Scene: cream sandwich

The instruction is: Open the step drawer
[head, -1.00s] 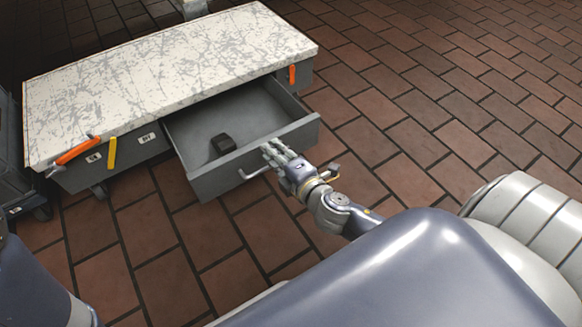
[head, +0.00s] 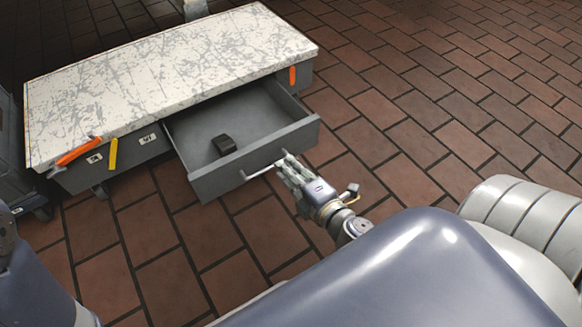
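The step drawer (head: 250,163) is a grey drawer pulled well out from under a white, scratched-looking worktop (head: 165,68). Its inside shows, with a small dark block (head: 224,144) lying in it. A pale bar handle (head: 262,170) runs across its front. My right gripper (head: 291,172) is at the right end of this handle, its fingers extended and spread. The fingertips overlap the handle in the picture; I cannot tell whether they touch it. My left gripper is out of view; only part of my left arm shows at the lower left.
An orange handle (head: 78,151) and a yellow handle (head: 113,153) are on the unit's left front. Another orange handle (head: 292,76) is at its right end. A dark wheeled unit (head: 20,185) stands at the left edge. The brick floor (head: 420,110) to the right is clear.

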